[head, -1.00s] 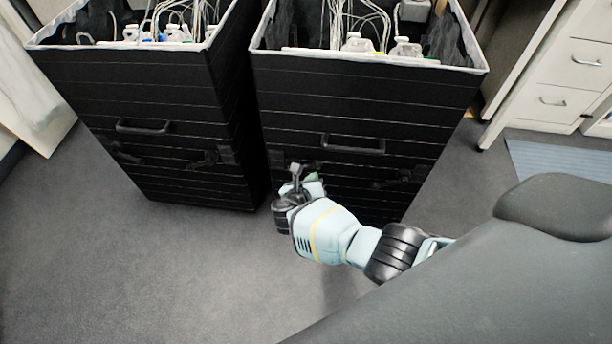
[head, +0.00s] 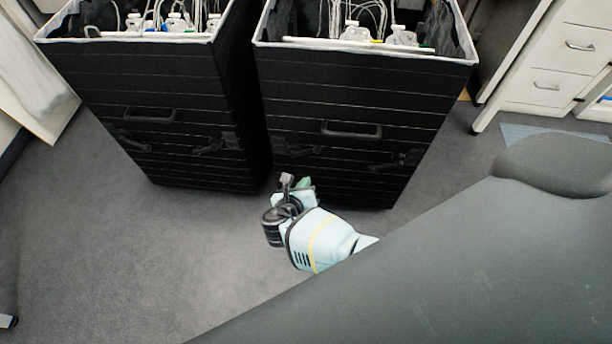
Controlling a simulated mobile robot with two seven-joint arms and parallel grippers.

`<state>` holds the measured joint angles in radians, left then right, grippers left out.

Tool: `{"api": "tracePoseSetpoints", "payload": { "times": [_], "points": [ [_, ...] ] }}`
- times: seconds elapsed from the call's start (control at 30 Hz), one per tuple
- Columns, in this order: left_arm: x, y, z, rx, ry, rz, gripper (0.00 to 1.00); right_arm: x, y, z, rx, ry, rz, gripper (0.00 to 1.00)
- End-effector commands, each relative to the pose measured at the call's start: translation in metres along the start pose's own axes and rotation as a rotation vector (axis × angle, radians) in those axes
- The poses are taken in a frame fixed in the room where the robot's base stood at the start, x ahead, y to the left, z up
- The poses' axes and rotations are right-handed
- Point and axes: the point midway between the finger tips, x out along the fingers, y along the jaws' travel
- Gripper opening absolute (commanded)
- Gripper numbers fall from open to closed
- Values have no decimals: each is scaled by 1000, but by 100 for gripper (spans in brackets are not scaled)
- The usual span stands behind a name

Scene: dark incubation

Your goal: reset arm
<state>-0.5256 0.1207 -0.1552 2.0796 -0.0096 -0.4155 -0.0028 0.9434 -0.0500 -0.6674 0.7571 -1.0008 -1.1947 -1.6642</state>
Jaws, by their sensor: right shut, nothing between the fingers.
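My right gripper (head: 287,181) shows in the head view, low in front of the right-hand black cabinet. Its fingers look shut, with nothing held between them. The pale blue wrist with a yellow band is behind it, and the rest of that arm is hidden behind my own grey body. From this angle I cannot tell how wide the gap between the gripper and the cabinet front is. My left gripper is not in view.
Two black open-topped cabinets, left (head: 150,90) and right (head: 360,95), stand side by side with white-capped bottles and tubing inside. Handles and latches stick out of their fronts. White drawers (head: 560,65) are at the upper right. The grey floor (head: 120,250) at the left is mostly clear.

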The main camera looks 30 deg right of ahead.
Motion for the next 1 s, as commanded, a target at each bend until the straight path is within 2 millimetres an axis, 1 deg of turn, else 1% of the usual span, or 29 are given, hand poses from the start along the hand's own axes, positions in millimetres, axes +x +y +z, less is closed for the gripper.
{"api": "tracePoseSetpoints", "payload": {
  "times": [0.43,0.47,0.53,0.57,0.67,0.7,0.77,0.8,0.87,0.9,0.97,1.0],
  "points": [
    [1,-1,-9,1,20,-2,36,0,0,-1,2,2,1,0],
    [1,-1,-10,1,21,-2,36,0,0,-2,7,5,1,0],
    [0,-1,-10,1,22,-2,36,-4,-2,-13,37,29,3,0],
    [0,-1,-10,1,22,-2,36,-7,-3,-20,62,46,3,0],
    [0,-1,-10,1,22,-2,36,-21,-12,-57,197,141,-1,0],
    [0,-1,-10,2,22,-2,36,-30,-18,-77,270,192,-10,0],
    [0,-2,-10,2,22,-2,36,-45,-29,-106,395,276,-30,0],
    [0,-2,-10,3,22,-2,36,-56,-37,-125,481,333,-52,0],
    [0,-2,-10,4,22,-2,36,-73,-51,-151,605,412,-90,0],
    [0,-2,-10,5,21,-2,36,-84,-61,-167,686,464,-122,0],
    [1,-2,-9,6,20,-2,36,-101,-76,-189,807,536,-175,0],
    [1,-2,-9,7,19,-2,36,-114,-88,-203,884,582,-216,0]
  ]
}}
